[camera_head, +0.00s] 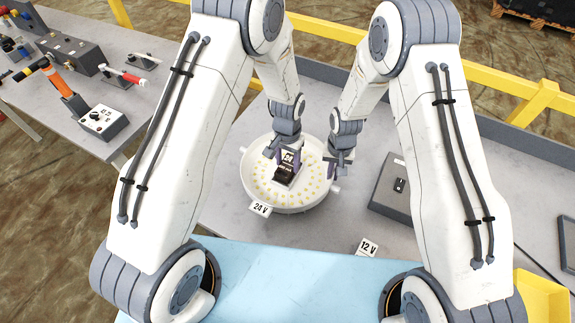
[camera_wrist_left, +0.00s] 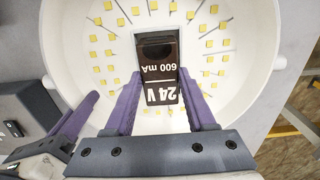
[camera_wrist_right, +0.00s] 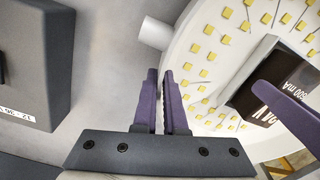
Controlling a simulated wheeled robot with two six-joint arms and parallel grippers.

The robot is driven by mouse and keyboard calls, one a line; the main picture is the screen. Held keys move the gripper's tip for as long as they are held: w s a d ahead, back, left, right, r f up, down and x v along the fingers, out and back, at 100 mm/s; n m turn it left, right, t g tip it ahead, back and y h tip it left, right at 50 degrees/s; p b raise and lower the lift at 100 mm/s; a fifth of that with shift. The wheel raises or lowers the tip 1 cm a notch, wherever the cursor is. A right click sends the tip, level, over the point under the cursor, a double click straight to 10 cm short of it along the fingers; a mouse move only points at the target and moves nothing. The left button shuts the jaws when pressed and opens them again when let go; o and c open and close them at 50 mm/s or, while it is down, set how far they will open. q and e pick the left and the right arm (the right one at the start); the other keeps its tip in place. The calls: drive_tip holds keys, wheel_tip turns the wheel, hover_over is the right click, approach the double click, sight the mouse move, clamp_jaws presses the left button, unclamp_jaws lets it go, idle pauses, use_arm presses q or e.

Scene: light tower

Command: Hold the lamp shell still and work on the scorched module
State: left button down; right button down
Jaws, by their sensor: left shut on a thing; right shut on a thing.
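The round white lamp shell (camera_head: 262,194) lies open side up on the grey bench, its inside dotted with yellow LEDs. The scorched module (camera_wrist_left: 157,72), a black block labelled "24 V 600 mA" with a dark burnt patch at one end, sits near the middle of the shell. My left gripper (camera_head: 290,160) is shut on the module, with one purple finger on each side of it in the left wrist view. My right gripper (camera_wrist_right: 162,100) is shut on the shell's rim beside a short white stub. The rim between its fingers is mostly hidden.
A grey box with a switch (camera_head: 390,186) lies right of the shell. A "12 V" card (camera_head: 367,247) lies at the bench's front. A side bench (camera_head: 138,72) at left holds a dial box (camera_head: 103,121) and hand tools. A yellow bin (camera_head: 541,300) is at lower right.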

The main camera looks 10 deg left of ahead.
sight(287, 165)
drive_tip(key=c, duration=0.9)
unclamp_jaws()
use_arm(q)
wheel_tip(287, 165, up, 9)
use_arm(e)
drive_tip(key=shift+r, duration=0.15)
wheel_tip(287, 165, up, 12)
